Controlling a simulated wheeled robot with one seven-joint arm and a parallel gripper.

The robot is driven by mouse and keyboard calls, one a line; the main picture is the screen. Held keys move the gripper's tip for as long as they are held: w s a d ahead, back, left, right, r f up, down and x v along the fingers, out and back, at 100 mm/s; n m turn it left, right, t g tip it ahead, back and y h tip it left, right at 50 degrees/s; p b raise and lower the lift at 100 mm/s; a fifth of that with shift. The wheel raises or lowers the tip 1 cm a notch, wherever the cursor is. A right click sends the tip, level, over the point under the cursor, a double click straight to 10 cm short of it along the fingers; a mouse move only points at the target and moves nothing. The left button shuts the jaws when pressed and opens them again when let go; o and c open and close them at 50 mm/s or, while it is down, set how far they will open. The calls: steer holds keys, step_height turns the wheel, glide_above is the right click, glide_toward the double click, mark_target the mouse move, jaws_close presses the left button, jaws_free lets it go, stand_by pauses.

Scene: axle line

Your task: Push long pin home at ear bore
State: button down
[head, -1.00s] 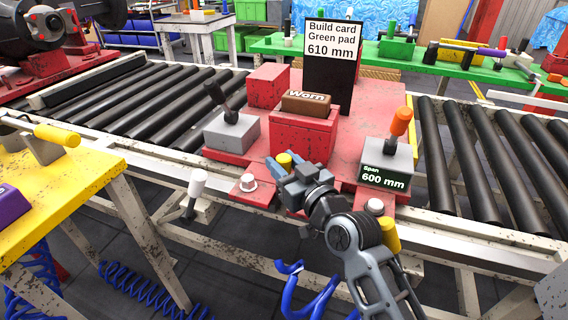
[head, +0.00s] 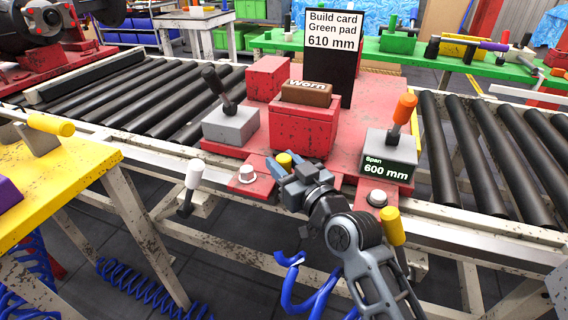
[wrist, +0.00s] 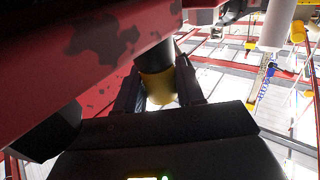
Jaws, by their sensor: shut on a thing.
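My gripper (head: 285,168) is at the front edge of the red fixture (head: 372,110), between its two front ears. It is shut on a yellow-headed pin (head: 284,159). In the wrist view the pin's yellow head (wrist: 158,88) sits between the dark fingers. A dark round shaft (wrist: 153,56) runs from the head toward the red metal. The left ear (head: 262,190) and right ear (head: 360,203) each carry a pale round stud. I cannot see the bore or how deep the pin sits.
A red block with a "Worn" pad (head: 306,93) stands behind my gripper. Grey blocks with a black lever (head: 228,127) and an orange lever (head: 388,153) flank it. A yellow cylinder (head: 392,226) hangs at the right ear. The yellow table (head: 60,190) is at left.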

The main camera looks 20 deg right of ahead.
steer(key=shift+f, duration=0.3)
steer(key=c, duration=0.6)
jaws_free()
steer(key=shift+s+f, duration=0.1)
steer(key=shift+s+d+b, duration=0.25)
steer(key=shift+s+b, duration=0.1)
steer(key=shift+s, duration=1.55)
steer(key=shift+s+d+b, duration=0.2)
steer(key=shift+s+b, duration=0.1)
steer(key=shift+s, duration=1.6)
